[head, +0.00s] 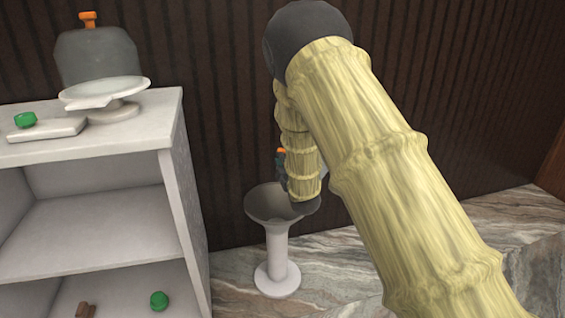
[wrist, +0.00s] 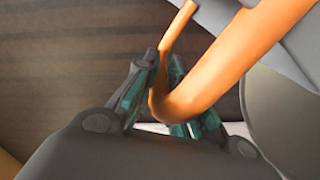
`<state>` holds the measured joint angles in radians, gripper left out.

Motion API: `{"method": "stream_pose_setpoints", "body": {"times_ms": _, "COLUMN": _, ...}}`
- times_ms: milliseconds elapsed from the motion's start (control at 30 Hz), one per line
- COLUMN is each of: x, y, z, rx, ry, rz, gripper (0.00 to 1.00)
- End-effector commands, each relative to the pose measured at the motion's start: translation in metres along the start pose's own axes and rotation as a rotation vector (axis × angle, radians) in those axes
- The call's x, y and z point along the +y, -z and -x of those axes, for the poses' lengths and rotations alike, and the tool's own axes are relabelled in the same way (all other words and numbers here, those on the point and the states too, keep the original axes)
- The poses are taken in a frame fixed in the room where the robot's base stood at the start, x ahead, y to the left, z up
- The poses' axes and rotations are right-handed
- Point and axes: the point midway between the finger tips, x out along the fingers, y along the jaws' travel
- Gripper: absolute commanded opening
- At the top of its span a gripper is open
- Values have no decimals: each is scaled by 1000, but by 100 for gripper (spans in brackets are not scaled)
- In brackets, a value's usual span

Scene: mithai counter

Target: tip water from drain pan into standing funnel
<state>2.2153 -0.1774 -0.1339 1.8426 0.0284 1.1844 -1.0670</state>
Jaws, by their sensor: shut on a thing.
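The standing funnel (head: 277,250) is upright on the marble surface, with a wide grey cone on a white stem and round foot. My gripper (head: 283,172) is above the left part of the cone, mostly hidden by my arm. In the wrist view my gripper (wrist: 160,95) is shut on an orange curved handle (wrist: 205,95). The handle leads to a pale grey body (wrist: 297,28), which appears to be the drain pan. In the head view only a pale sliver (head: 324,172) of it shows beside my arm. Its tilt and any water are hidden.
A white shelf unit (head: 172,130) stands left of the funnel. On it are a pale spouted dish (head: 105,92), a dark grey vessel with an orange knob (head: 97,55), and a green piece on a slab (head: 25,120). A dark ribbed wall (head: 225,90) is close behind.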

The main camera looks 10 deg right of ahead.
Motion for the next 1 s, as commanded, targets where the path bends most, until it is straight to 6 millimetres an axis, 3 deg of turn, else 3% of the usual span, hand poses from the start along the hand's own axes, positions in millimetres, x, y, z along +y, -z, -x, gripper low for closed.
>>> {"method": "stream_pose_setpoints", "body": {"times_ms": 1000, "x": 20, "y": -59, "z": 1, "rx": -4, "ry": -2, "rz": -594, "gripper": 0}}
